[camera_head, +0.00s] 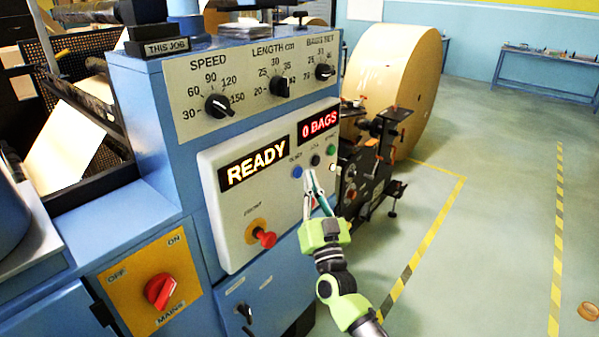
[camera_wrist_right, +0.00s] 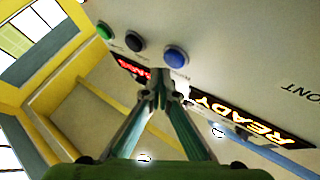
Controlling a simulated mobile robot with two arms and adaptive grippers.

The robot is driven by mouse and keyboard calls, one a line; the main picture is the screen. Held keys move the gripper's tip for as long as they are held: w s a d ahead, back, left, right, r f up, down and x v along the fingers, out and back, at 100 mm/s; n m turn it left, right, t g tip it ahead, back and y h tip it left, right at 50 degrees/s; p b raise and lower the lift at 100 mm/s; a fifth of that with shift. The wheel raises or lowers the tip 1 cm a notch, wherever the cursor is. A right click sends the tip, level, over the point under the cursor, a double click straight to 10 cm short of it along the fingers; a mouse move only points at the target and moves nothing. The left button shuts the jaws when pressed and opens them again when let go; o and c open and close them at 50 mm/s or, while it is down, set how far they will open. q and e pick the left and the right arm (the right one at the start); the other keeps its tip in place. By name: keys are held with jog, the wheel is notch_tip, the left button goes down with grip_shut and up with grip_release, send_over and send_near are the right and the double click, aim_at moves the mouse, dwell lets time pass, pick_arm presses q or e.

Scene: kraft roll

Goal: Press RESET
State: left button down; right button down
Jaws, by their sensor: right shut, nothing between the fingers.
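The control panel (camera_head: 285,205) on the blue machine has a row of three buttons under the displays. The left one is a blue button (camera_head: 297,172), with a small label above that looks like RESET. A black button (camera_head: 315,160) and a green button (camera_head: 331,150) follow to the right. My right gripper (camera_head: 311,174) is shut and empty, its fingertips in front of the panel just right of and below the blue button. In the right wrist view, the fingertips (camera_wrist_right: 162,88) sit close to the blue button (camera_wrist_right: 175,57); contact is not visible. My left gripper is not in view.
The displays read READY (camera_head: 256,166) and 0 BAGS (camera_head: 319,125). A red mushroom knob (camera_head: 265,239) sticks out lower left of my gripper. A red mains switch (camera_head: 160,290) and three dials are also on the machine. A large kraft roll (camera_head: 400,85) stands behind.

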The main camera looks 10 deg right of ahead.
jog(key=s+d+p, duration=0.1)
jog(key=s, duration=0.1)
jog(key=s+d+p, duration=0.1)
jog(key=s+d, duration=0.1)
dwell(0.5)
dwell(0.4)
